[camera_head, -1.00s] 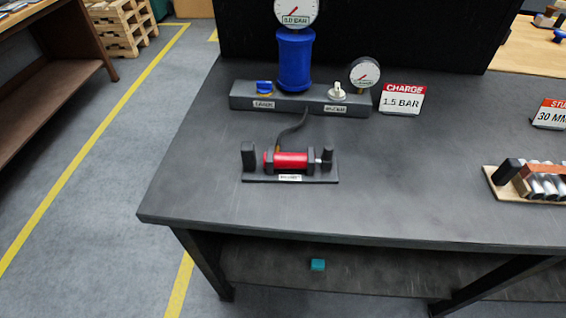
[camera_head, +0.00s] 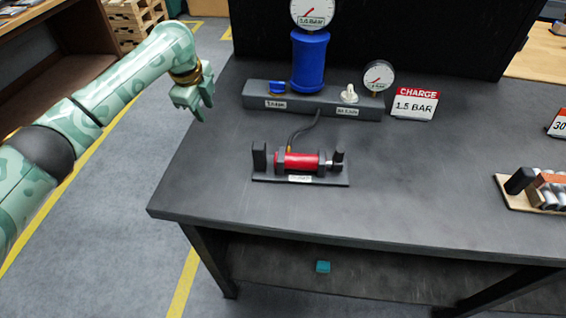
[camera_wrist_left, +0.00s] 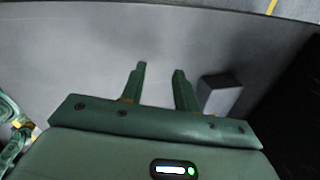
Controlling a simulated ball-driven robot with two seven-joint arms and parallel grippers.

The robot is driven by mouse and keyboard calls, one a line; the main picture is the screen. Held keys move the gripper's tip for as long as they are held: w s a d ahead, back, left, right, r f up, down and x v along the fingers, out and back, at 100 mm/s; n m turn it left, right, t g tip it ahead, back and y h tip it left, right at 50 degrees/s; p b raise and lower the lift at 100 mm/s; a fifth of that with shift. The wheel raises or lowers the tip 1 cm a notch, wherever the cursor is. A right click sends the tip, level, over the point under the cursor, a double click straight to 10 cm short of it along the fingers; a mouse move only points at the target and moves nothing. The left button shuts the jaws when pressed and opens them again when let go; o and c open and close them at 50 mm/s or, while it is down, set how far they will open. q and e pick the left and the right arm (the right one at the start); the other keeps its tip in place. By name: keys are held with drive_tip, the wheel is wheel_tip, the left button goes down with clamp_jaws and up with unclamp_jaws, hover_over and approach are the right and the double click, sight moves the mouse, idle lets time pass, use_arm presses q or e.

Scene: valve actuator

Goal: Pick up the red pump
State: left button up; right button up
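The red pump, a short red cylinder (camera_head: 302,161), lies across a dark stand (camera_head: 330,182) on the bench, between dark end blocks, with a white label in front. A dark hose runs from it towards the grey manifold behind. My left gripper (camera_head: 197,112) is in the air at the bench's left edge, left of the pump and apart from it. In the left wrist view its two green fingers (camera_wrist_left: 159,69) stand apart with nothing between them. The red pump does not show in that view. My right gripper is in no view.
The grey manifold (camera_head: 370,113) carries a blue cylinder (camera_head: 309,62), gauges and knobs. A CHARGE 1.5 BAR sign (camera_head: 416,105) stands to its right. A wooden rack (camera_head: 515,201) is at the right. The bench front (camera_head: 400,190) is clear.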

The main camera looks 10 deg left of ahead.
sight(259, 145)
use_arm(q)
drive_tip(key=s+d+r+m, duration=0.2)
drive_tip(key=s+d+m, duration=0.1)
drive_tip(key=d+m, duration=0.1)
drive_tip(key=s+d+r+m+g, duration=0.1)
drive_tip(key=s+d+r+m, duration=0.1)
drive_tip(key=d+m, duration=0.3)
drive_tip(key=s+d+r+m+g, duration=0.1)
drive_tip(key=s+d+r+m, duration=0.2)
drive_tip(key=d+m, duration=0.2)
drive_tip(key=shift+s+d+r, duration=0.35)
drive_tip(key=shift+d, duration=0.25)
drive_tip(key=shift+s+d+f+m+g, duration=0.4)
drive_tip(key=shift+s+f+m, duration=0.2)
drive_tip(key=shift+f+m, duration=0.1)
wheel_tip(259, 145, down, 4)
drive_tip(key=shift+f, duration=0.2)
wheel_tip(259, 145, down, 6)
drive_tip(key=shift+w+a+r, duration=0.1)
clamp_jaws()
